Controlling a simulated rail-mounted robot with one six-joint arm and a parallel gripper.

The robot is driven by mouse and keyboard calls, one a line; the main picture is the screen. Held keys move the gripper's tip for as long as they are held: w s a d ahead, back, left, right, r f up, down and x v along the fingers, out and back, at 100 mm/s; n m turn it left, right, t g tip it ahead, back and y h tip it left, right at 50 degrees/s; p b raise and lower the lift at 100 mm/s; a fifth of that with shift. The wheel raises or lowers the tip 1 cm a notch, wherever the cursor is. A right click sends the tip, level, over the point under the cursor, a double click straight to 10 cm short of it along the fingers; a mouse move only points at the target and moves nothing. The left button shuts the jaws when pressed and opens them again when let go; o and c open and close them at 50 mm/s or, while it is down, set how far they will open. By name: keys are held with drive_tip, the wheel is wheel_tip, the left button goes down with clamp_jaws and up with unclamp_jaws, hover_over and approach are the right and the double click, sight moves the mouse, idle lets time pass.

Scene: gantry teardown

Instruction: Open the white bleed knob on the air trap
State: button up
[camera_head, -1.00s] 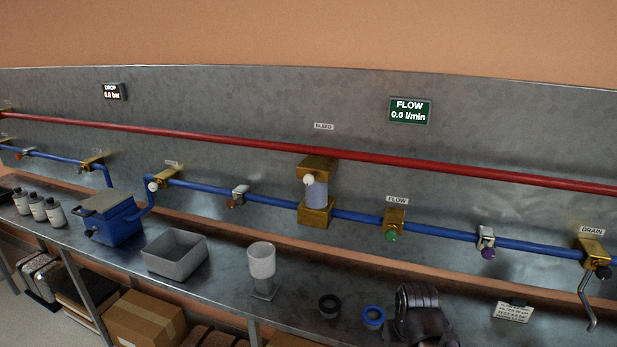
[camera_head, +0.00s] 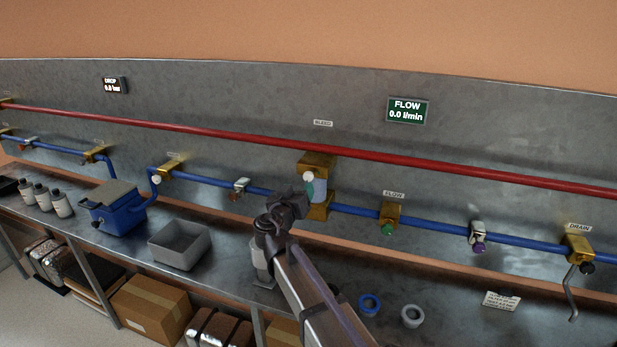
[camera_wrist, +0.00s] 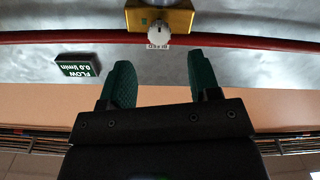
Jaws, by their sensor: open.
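The white bleed knob (camera_head: 308,177) sits on the front of the air trap's brass upper block (camera_head: 318,162), under the BLEED label (camera_head: 323,123). My gripper (camera_head: 309,190) is in front of the trap, its green fingertip just below the knob and covering part of the clear body. In the wrist view, which is upside down, the knob (camera_wrist: 158,29) shows at the top below the brass block (camera_wrist: 178,18). There my gripper (camera_wrist: 163,76) has its two green fingers wide apart, with nothing between them. The knob lies beyond the fingertips, roughly centred between them, apart from both.
The red pipe (camera_head: 430,164) runs behind the trap and the blue pipe (camera_head: 352,209) meets its base. A brass FLOW valve (camera_head: 389,215) is to the right. A cup (camera_head: 262,262) is partly hidden by my arm. A grey bin (camera_head: 180,247) and blue ring (camera_head: 370,304) are on the bench.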

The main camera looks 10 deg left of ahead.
sight(307, 178)
drive_tip(key=w, duration=0.2)
drive_tip(key=w+d, duration=0.1)
drive_tip(key=w, duration=0.5)
drive_tip(key=shift+w+d, duration=0.2)
drive_tip(key=shift+d, duration=0.1)
drive_tip(key=c, duration=0.9)
drive_tip(key=shift+c, duration=0.2)
